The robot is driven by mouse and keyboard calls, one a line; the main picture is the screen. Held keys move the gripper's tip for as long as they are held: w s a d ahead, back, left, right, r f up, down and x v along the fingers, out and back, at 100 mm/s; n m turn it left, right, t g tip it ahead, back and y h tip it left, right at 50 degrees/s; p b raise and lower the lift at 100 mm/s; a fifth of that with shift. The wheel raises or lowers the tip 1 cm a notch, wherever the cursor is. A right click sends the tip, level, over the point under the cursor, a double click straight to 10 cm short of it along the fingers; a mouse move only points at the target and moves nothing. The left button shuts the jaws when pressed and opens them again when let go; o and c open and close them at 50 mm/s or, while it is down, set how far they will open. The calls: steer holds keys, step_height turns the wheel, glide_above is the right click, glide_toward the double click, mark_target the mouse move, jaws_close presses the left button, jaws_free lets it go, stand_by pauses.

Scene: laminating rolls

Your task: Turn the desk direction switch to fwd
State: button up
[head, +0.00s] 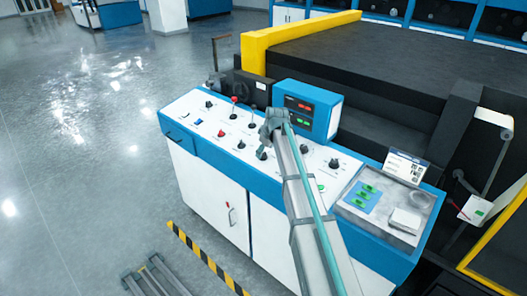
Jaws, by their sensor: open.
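The blue-and-white control desk (222,122) stands in the middle of the head view, with several black knobs and switches on its sloped white top. Labels are too small to read, so I cannot tell which one is the direction switch or how it is set. Black knobs show at the left (241,145) and the right (306,148). My gripper (263,152) is over the middle of the panel, pointing down, open and small in view. I cannot tell whether it touches a knob. My arm hides part of the panel's lower middle.
A blue display box (308,110) stands at the desk's back edge, close to my gripper. A grey tray (385,212) with green items is at the right. Behind is a large dark machine (370,60). Open floor lies left.

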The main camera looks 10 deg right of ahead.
mark_target(263, 158)
steer(key=shift+p+x, duration=0.35)
steer(key=shift+x, duration=1.2)
steer(key=c, duration=1.1)
steer(key=shift+c, duration=0.2)
steer(key=shift+m+b, duration=0.3)
steer(key=shift+b, duration=0.05)
steer(key=m+t+h+b, duration=0.1)
steer(key=m+b, duration=0.1)
steer(key=m, duration=0.1)
steer(key=shift+s+a+f+b, duration=0.1)
steer(key=shift+f+b, duration=0.05)
steer(key=shift+b, duration=0.2)
steer(key=m+h+b, duration=0.1)
steer(key=m, duration=0.1)
steer(key=m+h+b, duration=0.1)
steer(key=m, duration=0.2)
steer(key=shift+a+b, duration=0.2)
steer(key=shift+b, duration=0.15)
steer(key=shift+m+h, duration=0.3)
